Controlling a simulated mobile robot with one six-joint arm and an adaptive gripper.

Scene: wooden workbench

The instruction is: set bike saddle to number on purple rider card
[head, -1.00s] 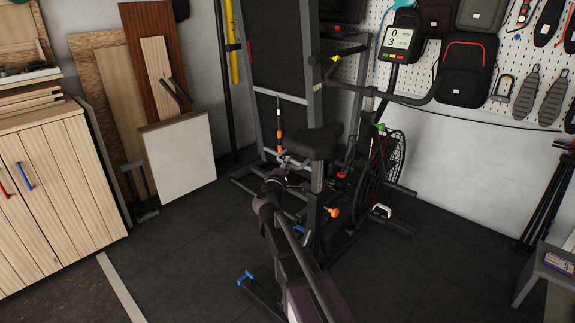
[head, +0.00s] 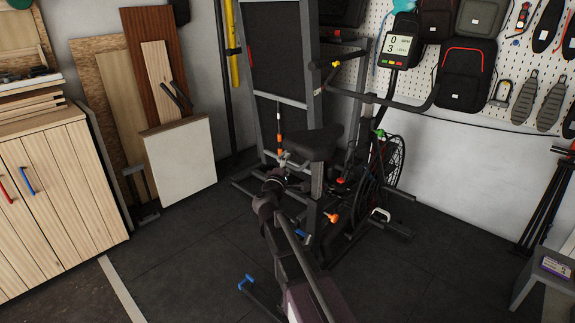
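The black bike saddle (head: 314,145) sits on the exercise bike in the middle of the head view. My gripper (head: 284,161) is small and partly lost against the dark bike, just left of and below the saddle. I cannot tell whether it touches the bike or whether its fingers are open. An orange knob (head: 331,217) is on the frame below the saddle. The purple rider card (head: 557,267) lies on a grey stool at the right edge; its number is too small to read. The saddle's scale marks cannot be made out.
The bike's console (head: 398,47) shows 0 and 3. A dark rack frame (head: 309,60) stands close behind the saddle, and the caged fan wheel (head: 385,165) is to the right. The grey stool (head: 545,283) is at far right.

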